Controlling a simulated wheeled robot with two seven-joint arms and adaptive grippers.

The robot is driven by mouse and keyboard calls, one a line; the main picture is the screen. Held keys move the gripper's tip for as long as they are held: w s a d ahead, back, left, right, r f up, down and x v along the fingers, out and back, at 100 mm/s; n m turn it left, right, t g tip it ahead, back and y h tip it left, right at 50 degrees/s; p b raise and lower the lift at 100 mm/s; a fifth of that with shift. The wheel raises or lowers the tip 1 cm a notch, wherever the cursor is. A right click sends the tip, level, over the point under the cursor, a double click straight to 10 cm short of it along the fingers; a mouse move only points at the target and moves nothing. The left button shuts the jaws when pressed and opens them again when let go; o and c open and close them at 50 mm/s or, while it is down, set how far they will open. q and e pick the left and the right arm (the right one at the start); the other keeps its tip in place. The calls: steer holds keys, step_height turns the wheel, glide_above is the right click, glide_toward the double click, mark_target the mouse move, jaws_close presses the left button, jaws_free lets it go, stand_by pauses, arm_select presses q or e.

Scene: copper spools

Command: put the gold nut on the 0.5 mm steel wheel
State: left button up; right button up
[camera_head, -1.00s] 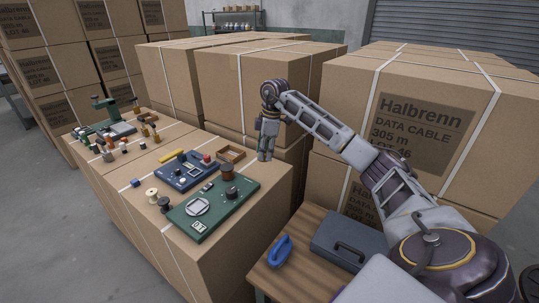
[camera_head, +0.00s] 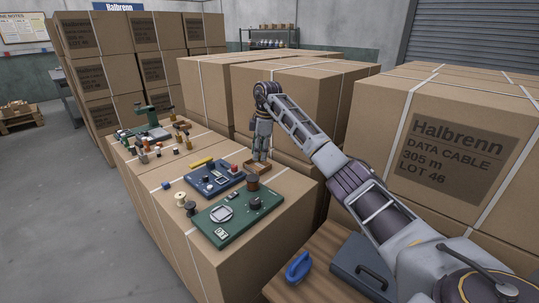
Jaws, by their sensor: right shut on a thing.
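My right gripper (camera_head: 260,157) points straight down at the far right edge of the carton-top work surface, beside a small wooden tray (camera_head: 274,168). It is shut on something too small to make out. I cannot pick out the gold nut or the 0.5 mm steel wheel by sight. A green board (camera_head: 238,225) with a pale round dial and a dark knob lies at the near end. A blue board (camera_head: 207,184) lies behind it. A cream spool (camera_head: 180,199) and a dark spool (camera_head: 190,209) stand at their left. My left gripper is out of view.
A brown cup (camera_head: 252,182) stands between the boards and the tray. Several small pieces and a green device (camera_head: 146,122) crowd the far end. Tall cartons (camera_head: 300,95) stand close behind my right arm. A blue-handled object (camera_head: 298,267) lies on the wooden table (camera_head: 318,250).

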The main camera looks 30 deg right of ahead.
steer(key=n, duration=0.1)
steer(key=w+a+n, duration=0.1)
steer(key=n, duration=0.1)
steer(key=shift+w+f, duration=0.1)
steer(key=shift+w, duration=0.05)
steer(key=n, duration=0.3)
steer(key=n+g, duration=0.1)
steer(key=n, duration=0.1)
steer(key=shift+w+a+f, duration=0.15)
steer(key=shift+w+f, duration=0.1)
steer(key=shift+w, duration=0.15)
steer(key=s+a+r+m+t+h, duration=0.1)
steer(key=s+a+m, duration=0.1)
steer(key=a+m, duration=1)
steer(key=s+a+r+m+t+h, duration=0.1)
steer(key=a+m, duration=0.7)
steer(key=m, duration=0.8)
steer(key=s+a+f+n, duration=0.2)
steer(key=s+a+f, duration=0.1)
steer(key=s, duration=0.3)
steer(key=s+a+f+n, duration=0.2)
steer(key=s+a+f, duration=0.1)
steer(key=s+f, duration=0.3)
steer(key=s+a+f+n, duration=0.2)
steer(key=s+a+f, duration=0.1)
steer(key=s+f, duration=0.2)
steer(key=shift+s+a+f+y, duration=0.15)
steer(key=shift+s+y, duration=0.15)
steer(key=shift+s, duration=0.5)
